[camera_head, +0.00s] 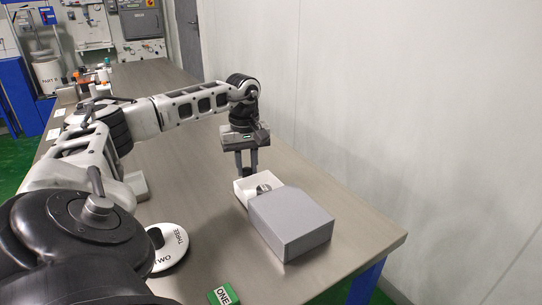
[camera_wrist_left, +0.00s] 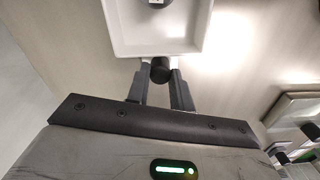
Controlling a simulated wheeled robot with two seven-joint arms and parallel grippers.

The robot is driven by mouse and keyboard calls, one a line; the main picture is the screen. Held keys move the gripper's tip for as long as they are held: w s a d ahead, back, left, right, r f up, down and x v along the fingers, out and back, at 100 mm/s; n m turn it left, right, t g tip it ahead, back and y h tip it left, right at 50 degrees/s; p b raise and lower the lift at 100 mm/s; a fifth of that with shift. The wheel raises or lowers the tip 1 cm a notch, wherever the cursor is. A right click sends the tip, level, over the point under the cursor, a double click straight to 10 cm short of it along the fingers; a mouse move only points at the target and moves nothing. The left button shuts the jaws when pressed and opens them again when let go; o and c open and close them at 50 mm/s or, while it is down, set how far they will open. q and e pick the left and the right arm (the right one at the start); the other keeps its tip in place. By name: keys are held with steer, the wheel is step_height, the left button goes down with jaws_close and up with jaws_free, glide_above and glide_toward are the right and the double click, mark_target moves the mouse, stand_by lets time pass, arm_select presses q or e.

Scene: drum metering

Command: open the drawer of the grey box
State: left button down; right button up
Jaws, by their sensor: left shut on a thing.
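The grey box (camera_head: 290,225) sits on the table near its right front corner. Its white drawer (camera_head: 243,192) sticks out of the far-left side, open enough to show its inside, and a small dark and silver object (camera_head: 264,188) lies in it. My left gripper (camera_head: 247,172) points down at the drawer's outer end. In the left wrist view its two fingers (camera_wrist_left: 160,85) are shut on a dark round knob (camera_wrist_left: 160,69) at the front of the drawer (camera_wrist_left: 122,47). My right gripper is not in view.
A white round disc marked TWO and THREE (camera_head: 172,254) and a green block marked ONE (camera_head: 223,295) are on the table (camera_head: 200,190) left of the box. A wall (camera_head: 400,110) runs along the right. Small items stand at the far left.

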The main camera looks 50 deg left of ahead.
arm_select(q)
steer(key=c, duration=1.5)
jaws_free()
steer(key=shift+a, duration=0.1)
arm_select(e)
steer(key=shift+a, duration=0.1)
arm_select(q)
steer(key=shift+r, duration=0.1)
